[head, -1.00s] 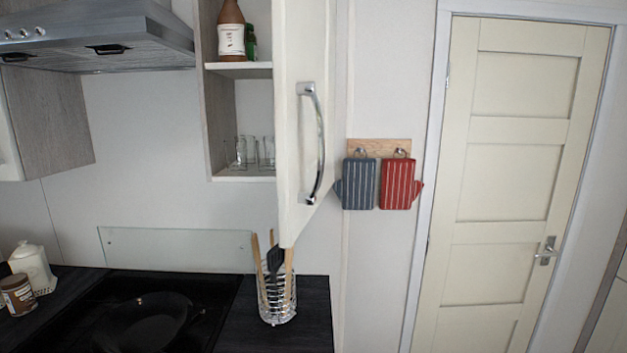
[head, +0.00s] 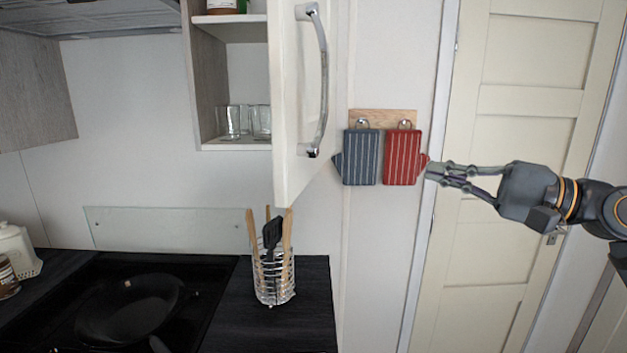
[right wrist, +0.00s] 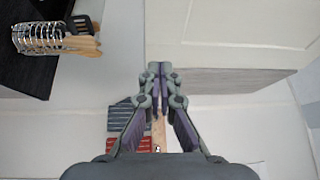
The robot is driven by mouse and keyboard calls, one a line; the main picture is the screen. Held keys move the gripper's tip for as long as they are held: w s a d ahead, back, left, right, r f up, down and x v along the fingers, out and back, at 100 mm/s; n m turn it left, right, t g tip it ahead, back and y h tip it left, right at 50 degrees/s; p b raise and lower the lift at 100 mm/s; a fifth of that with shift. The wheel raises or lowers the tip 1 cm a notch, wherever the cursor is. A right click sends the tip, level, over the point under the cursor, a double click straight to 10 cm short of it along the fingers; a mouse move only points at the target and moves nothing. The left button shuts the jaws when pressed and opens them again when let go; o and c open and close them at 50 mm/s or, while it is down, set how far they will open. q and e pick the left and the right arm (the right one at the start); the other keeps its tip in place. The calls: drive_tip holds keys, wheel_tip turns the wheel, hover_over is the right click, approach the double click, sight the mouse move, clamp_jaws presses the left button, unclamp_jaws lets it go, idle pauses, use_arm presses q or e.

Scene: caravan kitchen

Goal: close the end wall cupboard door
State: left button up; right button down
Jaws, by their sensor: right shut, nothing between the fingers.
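The cupboard door (head: 298,110) is white with a curved chrome handle (head: 320,80) and stands open, its edge swung out toward me. Behind it the cupboard (head: 205,90) shows shelves with glasses. My right gripper (head: 432,172) is shut and empty, to the right of the door, apart from it, and in the picture overlaps the edge of the red mitt. In the right wrist view the shut fingertips (right wrist: 159,70) point toward a pale panel (right wrist: 220,35) at upper right, which seems to be the door. My left gripper is not in view.
A blue mitt (head: 361,158) and a red mitt (head: 402,158) hang from a wooden rack (head: 382,116) right of the door. A wire utensil holder (head: 274,280) stands on the dark counter (head: 300,325) below the door. A pan (head: 130,305) sits on the hob.

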drive_tip(key=s+a+r+n+g+y, duration=0.1)
drive_tip(key=s+a+r+n+g, duration=0.15)
drive_tip(key=s, duration=0.45)
drive_tip(key=s+a+r+n+g, duration=0.1)
drive_tip(key=s+a+g, duration=0.25)
drive_tip(key=s, duration=0.25)
drive_tip(key=p, duration=0.9)
approach(290, 167)
drive_tip(key=a, duration=0.1)
drive_tip(key=p+x, duration=0.2)
drive_tip(key=x, duration=0.2)
drive_tip(key=shift+a+r+p, duration=0.1)
drive_tip(key=shift+p, duration=0.2)
drive_tip(key=shift+x, duration=0.85)
drive_tip(key=shift+p, duration=0.3)
